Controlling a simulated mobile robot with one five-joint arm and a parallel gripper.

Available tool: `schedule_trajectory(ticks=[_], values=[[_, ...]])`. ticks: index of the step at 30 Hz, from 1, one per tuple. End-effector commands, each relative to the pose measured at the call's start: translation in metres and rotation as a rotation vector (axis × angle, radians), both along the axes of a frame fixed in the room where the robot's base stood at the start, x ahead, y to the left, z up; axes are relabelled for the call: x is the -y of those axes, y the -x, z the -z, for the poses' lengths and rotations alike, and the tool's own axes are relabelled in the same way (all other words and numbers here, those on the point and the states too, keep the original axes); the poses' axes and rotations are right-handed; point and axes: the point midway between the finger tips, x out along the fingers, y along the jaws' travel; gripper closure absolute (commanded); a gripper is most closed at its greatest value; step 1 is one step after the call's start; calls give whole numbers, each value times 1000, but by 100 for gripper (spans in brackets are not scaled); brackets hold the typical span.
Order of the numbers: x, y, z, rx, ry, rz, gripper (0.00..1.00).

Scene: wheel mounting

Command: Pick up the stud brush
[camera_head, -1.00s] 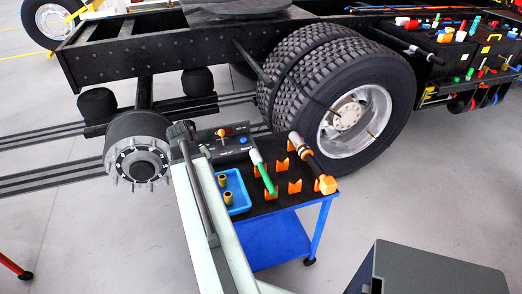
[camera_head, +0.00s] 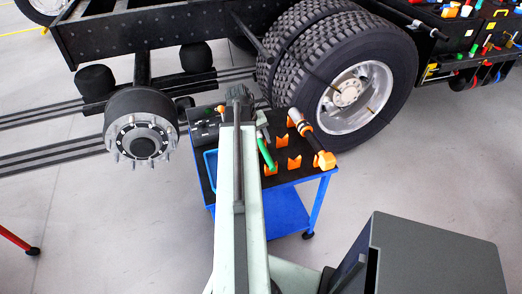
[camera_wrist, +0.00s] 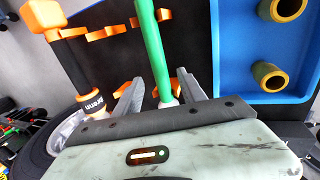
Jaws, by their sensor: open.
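The stud brush, with a green handle, lies on the dark top of the blue cart (camera_head: 318,205); its green handle (camera_head: 266,154) shows just right of my arm in the head view. In the wrist view, the green handle (camera_wrist: 151,40) runs down between the two fingers of my gripper (camera_wrist: 159,80). The fingers are apart, one on each side of the brush, and I cannot tell whether either touches it. The brush's far end is hidden behind the gripper body. In the head view my arm hides most of the gripper.
An orange-and-black tool (camera_head: 312,140) lies beside the brush among orange holders (camera_head: 294,164). A blue tray (camera_wrist: 235,65) with brass-coloured sockets (camera_wrist: 270,76) is on the other side. A wheel hub (camera_head: 142,142) and a mounted double tyre (camera_head: 345,85) stand behind the cart.

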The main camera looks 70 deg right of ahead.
Motion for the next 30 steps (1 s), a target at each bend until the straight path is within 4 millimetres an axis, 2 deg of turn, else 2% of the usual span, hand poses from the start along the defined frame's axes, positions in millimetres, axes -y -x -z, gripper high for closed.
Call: schedule_trajectory(ticks=[1, 6, 14, 19, 30], values=[[1, 2, 16, 0, 0, 1, 52], [6, 9, 41, -2, 0, -1, 52], [7, 10, 39, -2, -1, -2, 52], [7, 10, 39, -2, -1, -2, 99], [7, 10, 35, -1, 0, -3, 100]])
